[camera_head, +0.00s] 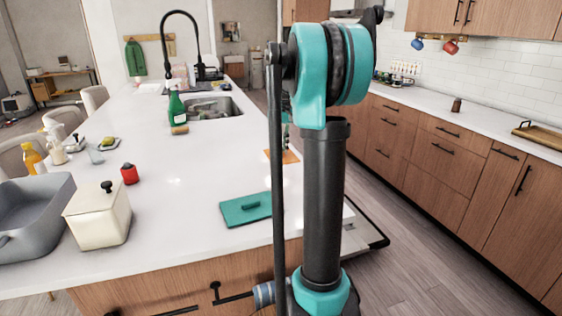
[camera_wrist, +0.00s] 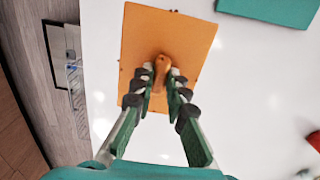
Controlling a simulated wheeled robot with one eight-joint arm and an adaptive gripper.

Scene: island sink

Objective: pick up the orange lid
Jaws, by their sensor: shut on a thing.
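The orange lid (camera_wrist: 150,35) is a flat rectangular plate with a small raised handle (camera_wrist: 162,62) in its middle. In the wrist view my gripper (camera_wrist: 160,80) has its two fingers closed on either side of that handle, holding it. In the head view the orange lid (camera_head: 290,156) shows only in part beside my arm, near the right edge of the white island counter. My arm hides much of it there, and I cannot tell whether it touches the counter.
A teal lid (camera_head: 246,208) lies nearby on the counter (camera_head: 180,220). A cream box (camera_head: 98,215), a grey pan (camera_head: 30,215) and a red item (camera_head: 129,174) stand left. A green bottle (camera_head: 177,108) is near the sink (camera_head: 212,108). The mid-counter is clear.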

